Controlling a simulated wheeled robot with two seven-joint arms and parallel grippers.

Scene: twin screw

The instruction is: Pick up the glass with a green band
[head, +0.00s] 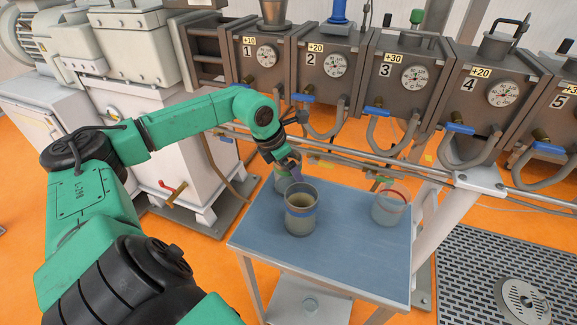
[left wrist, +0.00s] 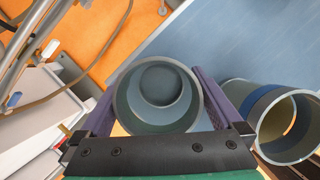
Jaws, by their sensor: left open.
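A grey glass (head: 281,183) stands at the back left of the blue table, partly hidden by my left gripper and a nearer glass. I cannot make out its band colour. My left gripper (head: 291,168) is open at this glass. In the left wrist view I look down into the glass (left wrist: 160,125), with one purple finger on each side; contact is unclear. A glass with a blue band (head: 300,212) stands just in front, and it shows at the right of the left wrist view (left wrist: 285,125). A glass with a red band (head: 388,208) stands farther right. My right gripper is out of view.
The blue table (head: 345,250) is bare between the glasses and along its front. Behind it, pipes and hoses run below a row of numbered grey tanks (head: 328,65) with blue-handled taps. A white machine (head: 180,140) stands to the left.

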